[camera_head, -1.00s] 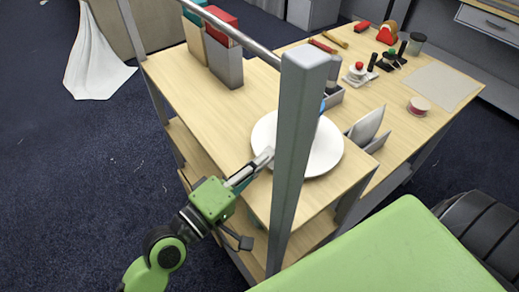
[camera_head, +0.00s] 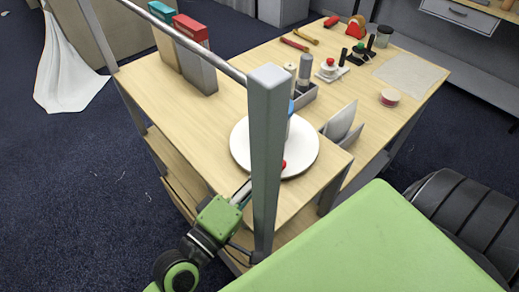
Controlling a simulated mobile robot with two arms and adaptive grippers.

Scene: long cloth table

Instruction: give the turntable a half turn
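The turntable (camera_head: 304,150) is a round white disc near the front corner of the wooden table. A grey upright post crosses in front of it and hides its middle. A small red thing (camera_head: 284,165) shows on the disc just right of the post. A whitish item with a blue top (camera_head: 291,108) shows beside the post, over the disc's far side. My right gripper is not in view.
Binders (camera_head: 190,50) stand at the table's back left. A grey caddy (camera_head: 304,95) and an upright holder (camera_head: 341,125) stand just beyond the disc. A ribbon spool (camera_head: 390,97) and a pale mat (camera_head: 410,72) lie farther right. The wood left of the disc is clear.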

